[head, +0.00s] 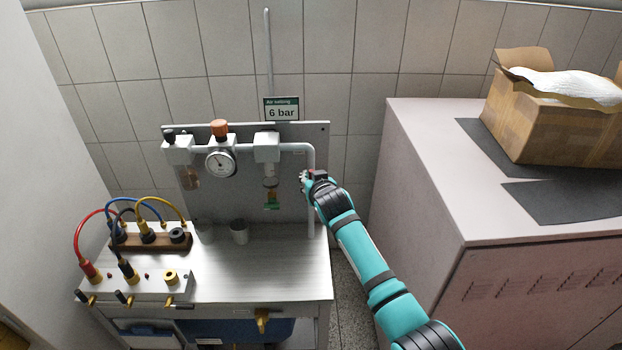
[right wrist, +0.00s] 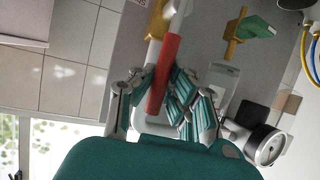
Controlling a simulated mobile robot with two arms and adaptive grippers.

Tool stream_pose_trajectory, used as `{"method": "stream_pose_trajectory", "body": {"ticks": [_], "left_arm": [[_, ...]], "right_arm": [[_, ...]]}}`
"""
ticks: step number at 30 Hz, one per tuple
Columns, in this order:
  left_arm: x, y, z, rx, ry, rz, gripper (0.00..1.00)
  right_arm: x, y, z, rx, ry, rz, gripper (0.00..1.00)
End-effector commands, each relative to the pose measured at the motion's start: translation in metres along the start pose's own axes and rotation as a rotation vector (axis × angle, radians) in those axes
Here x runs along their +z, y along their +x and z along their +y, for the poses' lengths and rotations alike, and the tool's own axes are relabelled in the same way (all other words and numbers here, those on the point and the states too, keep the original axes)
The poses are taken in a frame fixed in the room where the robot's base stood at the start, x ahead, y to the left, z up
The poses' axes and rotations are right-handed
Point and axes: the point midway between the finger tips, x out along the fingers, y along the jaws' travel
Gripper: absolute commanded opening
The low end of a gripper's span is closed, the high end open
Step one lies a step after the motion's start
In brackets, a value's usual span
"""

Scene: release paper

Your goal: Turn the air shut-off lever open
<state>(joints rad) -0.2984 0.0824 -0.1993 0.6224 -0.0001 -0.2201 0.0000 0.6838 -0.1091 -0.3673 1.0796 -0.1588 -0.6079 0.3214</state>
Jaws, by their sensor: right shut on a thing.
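The air shut-off lever shows in the right wrist view as a long red handle (right wrist: 170,62) by a yellow valve body (right wrist: 157,20) on a pale pipe. My right gripper (head: 309,180) is at the vertical pipe on the right side of the grey panel in the head view, and it hides most of the valve there. In the right wrist view, my right gripper (right wrist: 164,92) is shut on the red lever, with fingers on both sides of it. The lever lies roughly along the pipe in that view. My left gripper is out of view.
A pressure gauge (head: 221,162), an orange-brown knob (head: 219,128) and a green-tagged fitting (head: 272,200) are left of my gripper. Hoses (head: 82,230) and sockets occupy the bench's left side. A pale cabinet (head: 425,170) with a cardboard box (head: 545,128) stands right of my arm.

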Motion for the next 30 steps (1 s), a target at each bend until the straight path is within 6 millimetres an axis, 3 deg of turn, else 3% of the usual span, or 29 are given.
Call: {"method": "stream_pose_trajectory", "body": {"ticks": [11,12,18,30], "left_arm": [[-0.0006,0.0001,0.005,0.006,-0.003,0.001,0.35],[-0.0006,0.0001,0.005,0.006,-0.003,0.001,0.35],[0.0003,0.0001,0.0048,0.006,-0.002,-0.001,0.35],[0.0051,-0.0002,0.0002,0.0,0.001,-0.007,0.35]], "right_arm": [[0.0049,0.0006,0.001,0.005,-0.012,-0.01,0.0],[0.005,0.0006,0.0009,0.005,-0.012,-0.01,0.1],[0.003,0.0004,0.0005,0.003,-0.009,-0.006,0.36],[0.0009,-0.0047,-0.0001,0.002,-0.006,-0.001,0.38]]}}
